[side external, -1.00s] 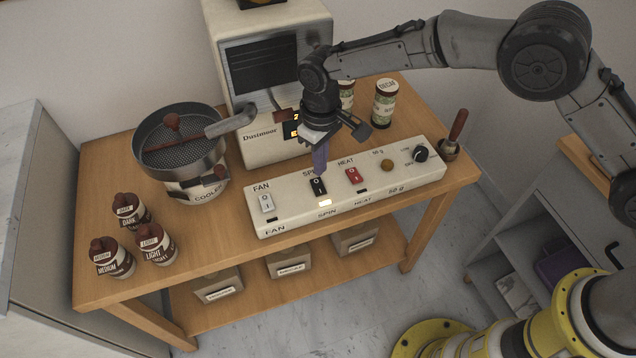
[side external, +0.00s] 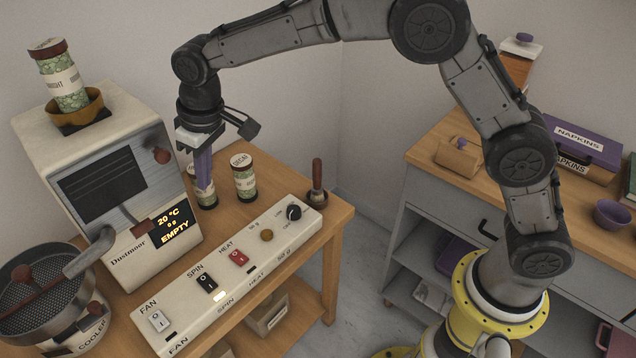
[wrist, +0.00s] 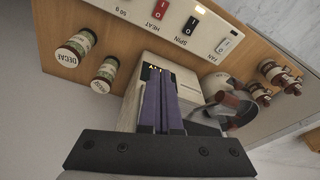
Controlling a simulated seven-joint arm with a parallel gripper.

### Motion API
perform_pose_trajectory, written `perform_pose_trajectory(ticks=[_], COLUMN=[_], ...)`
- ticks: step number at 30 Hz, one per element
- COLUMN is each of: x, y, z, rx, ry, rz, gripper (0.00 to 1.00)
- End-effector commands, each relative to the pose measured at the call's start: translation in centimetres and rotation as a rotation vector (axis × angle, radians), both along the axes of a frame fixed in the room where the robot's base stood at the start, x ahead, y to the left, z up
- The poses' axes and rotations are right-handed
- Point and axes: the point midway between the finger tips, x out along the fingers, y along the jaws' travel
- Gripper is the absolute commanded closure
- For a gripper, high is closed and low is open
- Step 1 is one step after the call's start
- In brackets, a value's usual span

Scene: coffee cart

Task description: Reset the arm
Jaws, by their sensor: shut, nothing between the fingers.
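My gripper (side external: 203,165) hangs fingers-down above the cart, just right of the white roaster (side external: 120,180) and in front of a green-labelled jar. Its purple fingers are together and empty; they also show closed in the wrist view (wrist: 162,85). It is above and behind the long white control panel (side external: 235,270), clear of its switches. The panel has FAN (side external: 158,320), SPIN (side external: 207,282) and HEAT (side external: 239,257) switches and a dark knob (side external: 293,212). A light glows by SPIN. The roaster display (side external: 172,224) reads 20 °C and EMPTY.
Two jars stand behind the panel, one marked DECAF (side external: 245,178). Another jar (side external: 62,80) sits in the roaster's top bowl. The round cooler (side external: 45,290) is at left. A grey cabinet holds napkin boxes (side external: 580,145) at right. Space above the panel is free.

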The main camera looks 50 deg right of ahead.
Motion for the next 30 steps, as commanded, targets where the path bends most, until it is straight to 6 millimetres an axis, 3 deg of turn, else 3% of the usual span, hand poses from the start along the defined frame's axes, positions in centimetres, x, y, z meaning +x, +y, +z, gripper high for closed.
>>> perform_pose_trajectory(ticks=[1, 6, 10, 15, 19, 23, 27, 30], x=[-0.5, -3.5, -7.2, -13.2, -18.3, -23.6, -28.8, -31.5], y=[-2.1, -8.3, -12.6, -17.4, -20.4, -22.5, -24.0, -24.3], z=[2.7, 9.5, 13.3, 16.2, 16.8, 15.9, 13.4, 10.8], rx=[0.014, 0.047, 0.063, 0.075, 0.076, 0.074, 0.064, 0.055], ry=[-0.030, -0.116, -0.175, -0.246, -0.293, -0.332, -0.353, -0.344], rz=[-0.031, -0.115, -0.176, -0.249, -0.300, -0.348, -0.386, -0.394], gripper=[1.00, 1.00, 1.00, 1.00, 1.00, 1.00, 1.00, 1.00])
